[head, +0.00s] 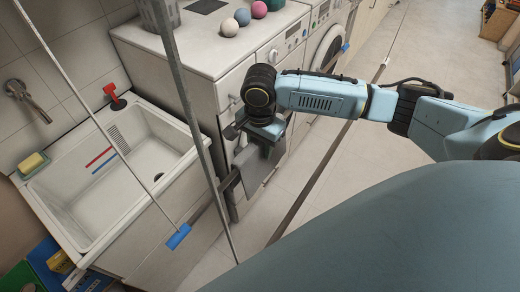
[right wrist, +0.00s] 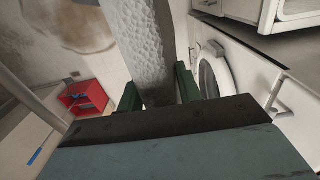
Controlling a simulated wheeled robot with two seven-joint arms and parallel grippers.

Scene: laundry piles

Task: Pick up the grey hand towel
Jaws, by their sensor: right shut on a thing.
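The grey hand towel (head: 253,168) hangs below my right gripper (head: 266,133), in front of the white cabinet front in the head view. In the right wrist view the towel (right wrist: 147,45) is a grey, rough-textured strip that runs up between the green fingers of the right gripper (right wrist: 158,88). The fingers are shut on it. The towel's lower part in the head view is clear of the floor as far as I can tell. My left gripper is not in view.
A white utility sink (head: 72,221) stands at the left, with a yellow soap (head: 33,162) on its rim. Several coloured balls (head: 243,17) lie on the white counter. A washing machine (head: 328,50) stands beyond the arm. Thin metal poles (head: 188,100) cross the view.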

